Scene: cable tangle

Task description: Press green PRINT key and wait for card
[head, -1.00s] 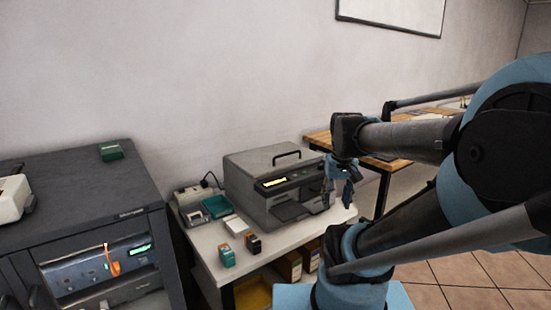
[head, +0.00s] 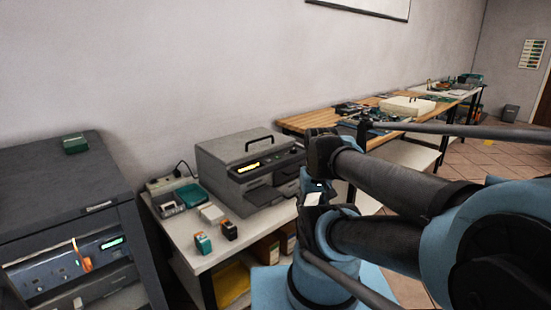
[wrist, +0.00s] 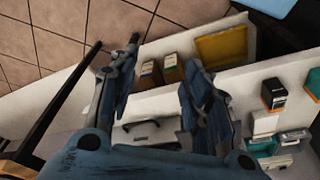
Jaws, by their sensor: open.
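A grey printer (head: 230,182) with a black top handle and a small lit yellow display (head: 248,167) stands on the white table against the wall in the head view. A dark tray juts from its front. I cannot make out a green key or a card. My gripper (head: 318,190) is just right of the printer, partly hidden by my arm. In the wrist view, my gripper (wrist: 162,55) is open, its two blue-grey fingers apart with nothing between the tips. The printer's handle (wrist: 140,123) shows low between the fingers.
Left of the printer on the white table (head: 185,237) are a green-lidded box (head: 192,195), a white box (head: 211,213) and small cartridges (head: 203,243). A dark cabinet (head: 60,195) stands left. A yellow bin (head: 232,283) sits below. A wooden bench (head: 300,122) stands right.

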